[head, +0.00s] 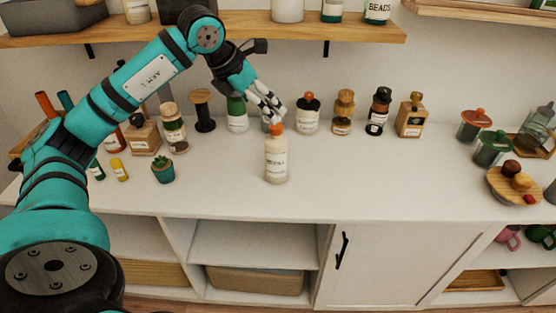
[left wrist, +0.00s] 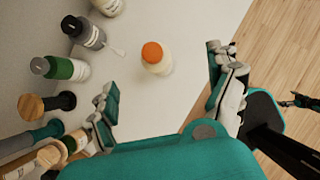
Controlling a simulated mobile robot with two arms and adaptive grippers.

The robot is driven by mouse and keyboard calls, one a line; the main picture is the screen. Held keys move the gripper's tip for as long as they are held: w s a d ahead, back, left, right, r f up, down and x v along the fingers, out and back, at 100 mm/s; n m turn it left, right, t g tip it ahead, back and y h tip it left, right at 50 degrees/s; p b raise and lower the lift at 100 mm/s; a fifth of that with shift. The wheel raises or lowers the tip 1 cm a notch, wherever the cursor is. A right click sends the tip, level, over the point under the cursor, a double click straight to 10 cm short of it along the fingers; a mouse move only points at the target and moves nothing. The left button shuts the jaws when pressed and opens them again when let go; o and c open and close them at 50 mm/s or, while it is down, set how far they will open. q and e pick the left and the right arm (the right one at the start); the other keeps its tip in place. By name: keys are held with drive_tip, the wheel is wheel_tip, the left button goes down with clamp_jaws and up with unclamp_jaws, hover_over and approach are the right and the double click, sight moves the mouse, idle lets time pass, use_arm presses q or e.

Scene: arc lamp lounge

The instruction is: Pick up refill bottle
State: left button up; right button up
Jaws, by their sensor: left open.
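The refill bottle (head: 276,160) is a pale, cream bottle with an orange cap and a printed label. It stands upright near the middle of the white counter, forward of the back row. My left gripper (head: 272,108) is open and empty, above and just behind the bottle in the head view. In the left wrist view the orange cap (left wrist: 153,53) shows beyond the spread fingers of the left gripper (left wrist: 168,92), between their directions and not touched.
A back row holds a white bottle with a dark orange top (head: 308,115), wooden-topped jars (head: 343,112) and a square bottle (head: 411,116). A small potted succulent (head: 163,169) stands left. Lidded jars (head: 493,148) stand right. The counter right of the bottle is clear. A shelf (head: 330,30) hangs above.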

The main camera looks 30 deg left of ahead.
sight(273, 127)
use_arm(q)
drive_tip(key=shift+y, duration=0.3)
drive_tip(key=x, duration=0.4)
drive_tip(key=p+x, duration=0.1)
drive_tip(key=x, duration=0.2)
drive_tip(key=a+p+x, duration=0.1)
drive_tip(key=x, duration=0.3)
drive_tip(key=shift+w+f, duration=0.15)
drive_tip(key=shift+f, duration=0.2)
drive_tip(key=p+x, duration=0.1)
drive_tip(key=x, duration=0.3)
drive_tip(key=shift+f, duration=0.25)
drive_tip(key=shift+w+f, duration=0.3)
drive_tip(key=shift+f, duration=0.1)
drive_tip(key=shift+s, duration=0.1)
drive_tip(key=shift+c, duration=0.4)
drive_tip(key=shift+r, duration=0.1)
drive_tip(key=c, duration=1.8)
